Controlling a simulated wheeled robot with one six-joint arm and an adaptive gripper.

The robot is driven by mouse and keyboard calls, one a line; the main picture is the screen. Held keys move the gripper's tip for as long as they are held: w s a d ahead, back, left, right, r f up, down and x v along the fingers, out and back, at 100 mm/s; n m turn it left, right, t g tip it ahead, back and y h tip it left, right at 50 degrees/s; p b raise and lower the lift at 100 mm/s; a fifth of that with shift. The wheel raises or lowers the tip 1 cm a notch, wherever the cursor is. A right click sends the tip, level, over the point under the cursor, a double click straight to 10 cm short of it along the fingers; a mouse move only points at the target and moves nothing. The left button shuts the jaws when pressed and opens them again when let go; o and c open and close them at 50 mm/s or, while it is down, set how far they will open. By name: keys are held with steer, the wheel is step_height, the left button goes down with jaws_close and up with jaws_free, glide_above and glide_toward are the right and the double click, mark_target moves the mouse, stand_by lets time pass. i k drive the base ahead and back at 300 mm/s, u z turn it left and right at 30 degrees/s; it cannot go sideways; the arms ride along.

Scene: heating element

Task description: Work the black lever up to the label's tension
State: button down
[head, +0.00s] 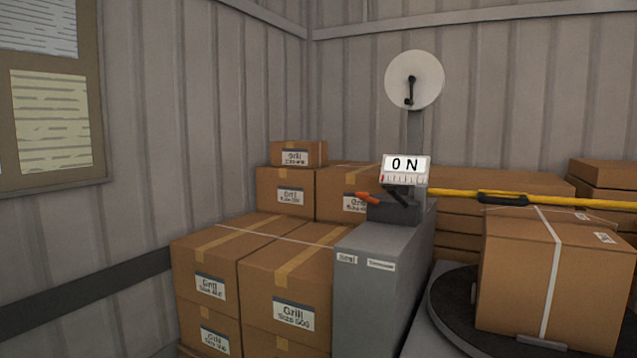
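A dark tensioning device (395,211) sits on top of a grey cabinet (375,285). A short black lever-like part (397,197) shows on it, beside an orange-red handle (367,198). A white display (405,168) above it reads "0 N", with a scale and a red mark at the left end. Labels on the cabinet (381,265) are too small to read fully. My gripper is not in view.
A yellow bar (455,193) with a black grip runs right from the device. A strapped carton (560,285) stands on a dark turntable (450,315) at right. Stacked "Grill" cartons (290,270) stand left of the cabinet. A notice board (105,130) hangs on the left wall.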

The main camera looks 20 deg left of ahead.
mark_target(391, 188)
steer(key=u, duration=0.15)
steer(key=i, duration=1.3)
steer(key=z, duration=0.7)
